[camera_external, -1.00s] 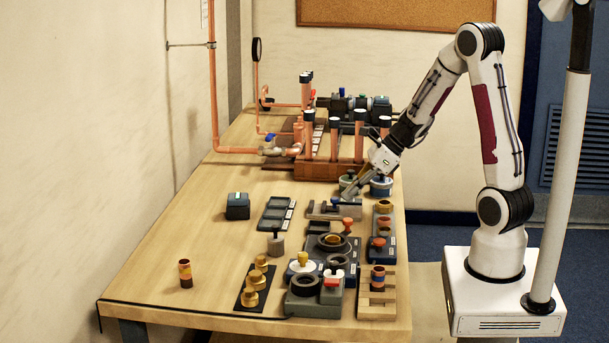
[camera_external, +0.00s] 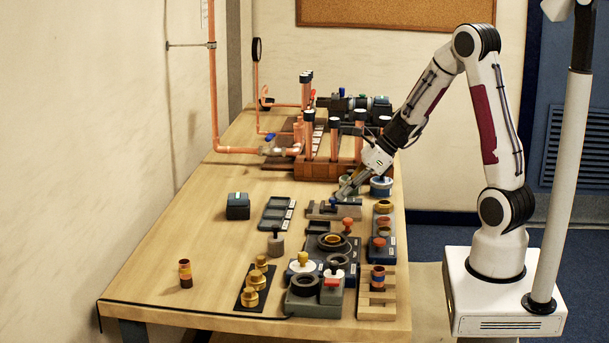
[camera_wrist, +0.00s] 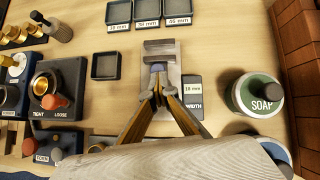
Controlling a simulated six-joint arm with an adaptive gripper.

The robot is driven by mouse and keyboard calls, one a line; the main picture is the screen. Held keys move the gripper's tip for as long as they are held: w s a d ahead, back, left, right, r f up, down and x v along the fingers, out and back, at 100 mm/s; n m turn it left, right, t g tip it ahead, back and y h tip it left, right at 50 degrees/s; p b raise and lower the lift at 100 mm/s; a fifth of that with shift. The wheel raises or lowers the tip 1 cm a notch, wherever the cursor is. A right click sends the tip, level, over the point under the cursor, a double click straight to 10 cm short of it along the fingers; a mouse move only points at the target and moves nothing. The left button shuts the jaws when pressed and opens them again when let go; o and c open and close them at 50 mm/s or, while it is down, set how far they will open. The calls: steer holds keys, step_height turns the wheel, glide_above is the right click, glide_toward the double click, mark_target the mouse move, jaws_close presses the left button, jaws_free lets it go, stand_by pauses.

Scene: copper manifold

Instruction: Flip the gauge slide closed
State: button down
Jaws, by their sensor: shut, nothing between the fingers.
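The gauge slide (camera_external: 320,211) is a low grey block with slots, lying on the bench by the soap pot. The fingers hide part of the slide.
A green soap pot (camera_wrist: 257,98) stands to the right of the slide in the wrist view. A tight/loose station (camera_wrist: 57,88) is to the left. Labelled trays (camera_wrist: 148,10) lie beyond. The bench's left side is mostly clear.

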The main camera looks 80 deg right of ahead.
steer(key=shift+w+r, duration=0.1)
steer(key=shift+w, duration=0.1)
steer(key=shift+s, duration=0.35)
steer(key=s, duration=0.3)
steer(key=shift+s+d+r, duration=0.3)
steer(key=shift+s+d, duration=0.05)
steer(key=a+v, duration=0.1)
steer(key=v, duration=0.8)
steer(key=shift+s+d+r, duration=0.25)
steer(key=shift+d+r, duration=0.15)
steer(key=shift+d, duration=0.1)
